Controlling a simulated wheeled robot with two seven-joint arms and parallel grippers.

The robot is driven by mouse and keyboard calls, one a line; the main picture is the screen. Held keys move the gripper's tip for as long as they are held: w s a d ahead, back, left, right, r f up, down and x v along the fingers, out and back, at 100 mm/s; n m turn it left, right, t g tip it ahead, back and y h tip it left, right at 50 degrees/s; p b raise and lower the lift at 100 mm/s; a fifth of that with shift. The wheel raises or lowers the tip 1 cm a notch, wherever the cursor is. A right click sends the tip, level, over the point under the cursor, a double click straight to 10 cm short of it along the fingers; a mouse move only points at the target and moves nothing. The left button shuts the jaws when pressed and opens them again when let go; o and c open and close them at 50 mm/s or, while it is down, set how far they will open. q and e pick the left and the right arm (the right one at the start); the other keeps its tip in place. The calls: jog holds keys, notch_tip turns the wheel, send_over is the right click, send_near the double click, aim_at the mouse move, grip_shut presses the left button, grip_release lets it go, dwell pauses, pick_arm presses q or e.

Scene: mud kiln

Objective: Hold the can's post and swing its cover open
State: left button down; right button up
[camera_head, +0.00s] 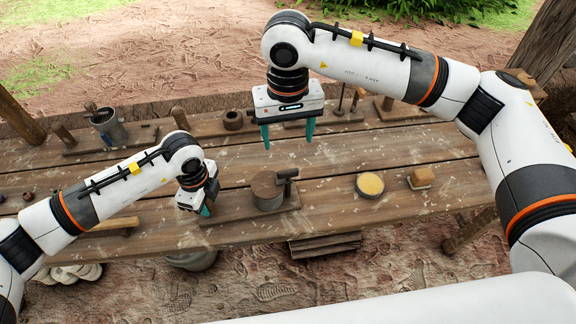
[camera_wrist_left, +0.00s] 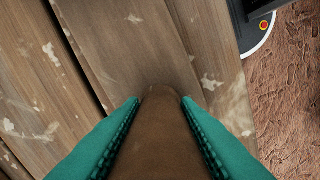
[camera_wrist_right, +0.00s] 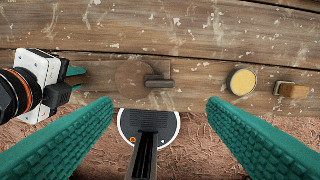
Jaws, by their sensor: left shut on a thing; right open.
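The can (camera_head: 267,196) stands on a wooden board with its round brown cover (camera_head: 266,184) lying flat on top. A dark T-shaped handle (camera_head: 287,177) is at the can's right side; the can (camera_wrist_right: 130,76) also shows from above in the right wrist view. My left gripper (camera_head: 207,209) is low at the board's left end, shut on a brown post (camera_wrist_left: 160,135) that stands between its teal fingers. In the head view the gripper hides that post. My right gripper (camera_head: 288,137) is open and empty, fingers down, above the table behind the can.
A round yellow-topped dish (camera_head: 370,185) and a small tan block (camera_head: 421,177) lie right of the can. The table's front edge is close.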

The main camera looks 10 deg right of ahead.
aim_at(288, 171)
notch_tip(288, 171, down, 12)
jog(key=shift+r, duration=0.25)
jog(key=c, duration=1.4)
